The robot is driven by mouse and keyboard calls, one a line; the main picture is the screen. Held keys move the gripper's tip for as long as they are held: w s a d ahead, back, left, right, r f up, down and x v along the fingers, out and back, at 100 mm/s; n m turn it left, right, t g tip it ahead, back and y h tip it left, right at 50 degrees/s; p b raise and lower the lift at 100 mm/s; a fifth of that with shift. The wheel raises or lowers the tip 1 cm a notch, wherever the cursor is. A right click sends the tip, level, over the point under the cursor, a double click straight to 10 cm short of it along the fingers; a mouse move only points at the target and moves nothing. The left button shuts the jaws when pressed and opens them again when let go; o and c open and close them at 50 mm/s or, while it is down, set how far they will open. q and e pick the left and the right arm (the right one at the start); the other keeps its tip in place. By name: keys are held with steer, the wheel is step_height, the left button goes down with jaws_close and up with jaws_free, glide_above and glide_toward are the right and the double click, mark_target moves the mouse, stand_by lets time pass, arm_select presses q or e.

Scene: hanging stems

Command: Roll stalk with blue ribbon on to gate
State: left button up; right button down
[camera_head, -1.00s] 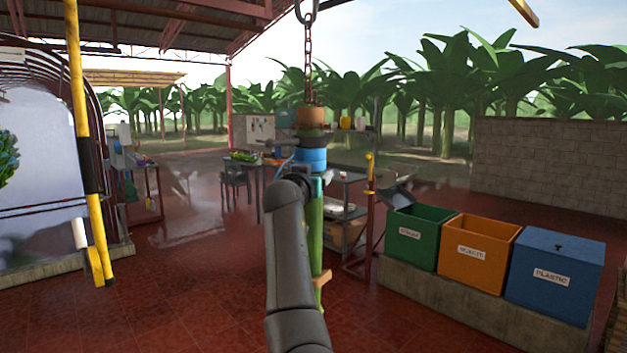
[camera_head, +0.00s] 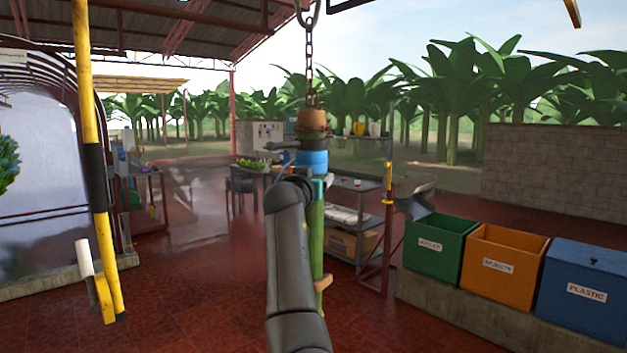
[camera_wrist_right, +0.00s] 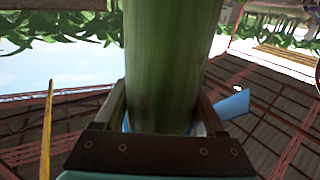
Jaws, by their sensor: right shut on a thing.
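The green stalk (camera_head: 315,240) hangs upright from a rusty chain (camera_head: 309,60) in the middle of the head view. A blue ribbon (camera_head: 312,160) wraps its upper part, below a brown top block (camera_head: 312,119). My right gripper (camera_head: 312,180) is shut on the stalk just below the ribbon; my forearm hides part of the stalk. In the right wrist view the green stalk (camera_wrist_right: 170,60) runs between the two fingers of my right gripper (camera_wrist_right: 163,108), and a blue ribbon end (camera_wrist_right: 233,104) shows beside it. My left gripper is not in view. No gate can be told for certain.
Green (camera_head: 437,248), orange (camera_head: 500,265) and blue (camera_head: 587,288) bins stand on a low ledge at the right. A shelf (camera_head: 352,185) is behind the stalk. The red floor at left-centre is clear.

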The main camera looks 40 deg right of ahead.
steer(key=shift+s, duration=0.1)
jaws_free()
stand_by(0.3)
steer(key=b+v, duration=0.3)
steer(key=v, duration=1.2)
steer(key=shift+s, duration=0.1)
